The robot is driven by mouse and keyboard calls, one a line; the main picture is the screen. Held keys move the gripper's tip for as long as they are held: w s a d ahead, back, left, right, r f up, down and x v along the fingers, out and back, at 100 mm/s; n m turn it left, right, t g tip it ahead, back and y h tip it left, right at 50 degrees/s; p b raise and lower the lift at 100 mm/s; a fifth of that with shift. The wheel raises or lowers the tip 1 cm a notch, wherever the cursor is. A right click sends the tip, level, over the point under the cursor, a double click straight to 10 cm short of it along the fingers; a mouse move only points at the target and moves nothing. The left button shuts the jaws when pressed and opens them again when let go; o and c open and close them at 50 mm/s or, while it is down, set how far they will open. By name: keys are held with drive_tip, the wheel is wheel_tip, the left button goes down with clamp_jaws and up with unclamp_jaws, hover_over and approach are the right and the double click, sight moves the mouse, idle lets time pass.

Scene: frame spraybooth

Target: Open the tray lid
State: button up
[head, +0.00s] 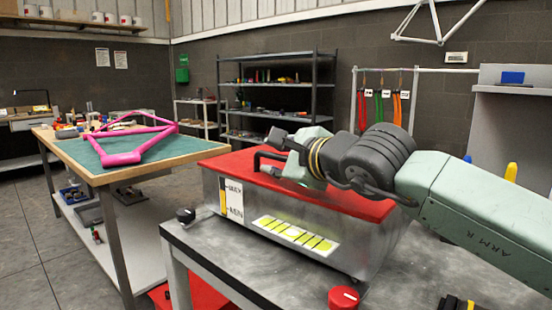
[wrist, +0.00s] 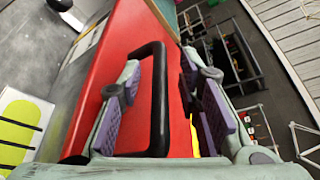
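The tray is a grey metal box (head: 300,240) on a metal bench, with a red lid (head: 355,203) lying shut on top. The lid also fills the middle of the wrist view (wrist: 120,38). A black loop handle (wrist: 158,95) stands on the lid; part of it shows in the head view (head: 257,160). My gripper (head: 284,158) is low over the lid at the handle. In the wrist view my gripper (wrist: 160,72) is open, with one purple-padded finger on each side of the handle's long bar. Gaps show beside the bar; contact is not clear.
A wooden-topped table with a green mat (head: 115,152) and a pink frame (head: 130,150) stands to the left. A black knob (head: 186,215) and a red button (head: 343,298) sit on the bench (head: 215,262). Shelving (head: 280,85) stands behind.

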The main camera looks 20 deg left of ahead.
clamp_jaws()
idle(0.3)
idle(0.6)
